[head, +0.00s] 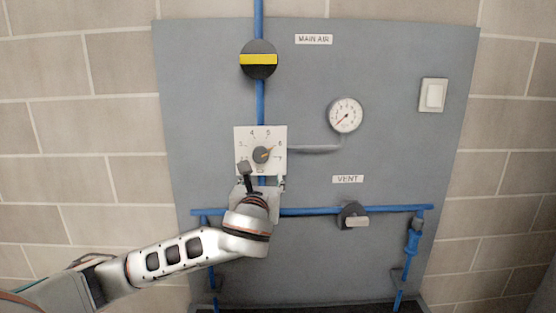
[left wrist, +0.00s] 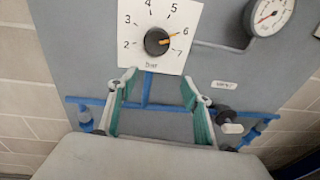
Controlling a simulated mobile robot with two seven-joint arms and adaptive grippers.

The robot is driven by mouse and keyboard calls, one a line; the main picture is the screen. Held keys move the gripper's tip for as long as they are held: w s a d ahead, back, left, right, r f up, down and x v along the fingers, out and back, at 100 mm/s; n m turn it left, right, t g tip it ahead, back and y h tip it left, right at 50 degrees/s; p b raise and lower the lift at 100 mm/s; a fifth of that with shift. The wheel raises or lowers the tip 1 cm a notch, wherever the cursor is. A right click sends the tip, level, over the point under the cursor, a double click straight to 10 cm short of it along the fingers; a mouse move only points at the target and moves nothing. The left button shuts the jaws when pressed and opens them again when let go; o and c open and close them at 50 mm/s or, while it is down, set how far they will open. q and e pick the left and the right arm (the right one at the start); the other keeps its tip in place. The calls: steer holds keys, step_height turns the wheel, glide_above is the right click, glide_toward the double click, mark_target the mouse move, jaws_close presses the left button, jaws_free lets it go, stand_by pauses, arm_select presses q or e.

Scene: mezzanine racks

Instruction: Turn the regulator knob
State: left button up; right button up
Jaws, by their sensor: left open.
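The regulator knob (head: 261,155) is a dark round knob with an orange pointer on a white dial plate (head: 279,133) on the grey panel. My left gripper (head: 263,178) is just below the knob, in front of the lower part of the plate. My right gripper is not in view.
A round gauge (head: 346,115) sits to the right of the plate. A black and yellow valve (head: 258,60) is above on the blue pipe. A vent valve (head: 353,215) is on the lower blue pipe (head: 300,211). A white switch (head: 433,95) is at upper right.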

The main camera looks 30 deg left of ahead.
mark_target(260, 156)
arm_select(q)
steer(key=shift+m+y, duration=0.5)
steer(key=shift+y, duration=0.1)
steer(key=w+a+r, duration=0.1)
steer(key=w, duration=0.1)
steer(key=w+a+r, duration=0.1)
steer(key=w+a, duration=0.1)
steer(key=w+a+r+p, duration=0.1)
steer(key=w+r, duration=0.1)
steer(key=shift+w+a, duration=0.2)
steer(key=shift+a, duration=0.15)
steer(key=c, duration=1.1)
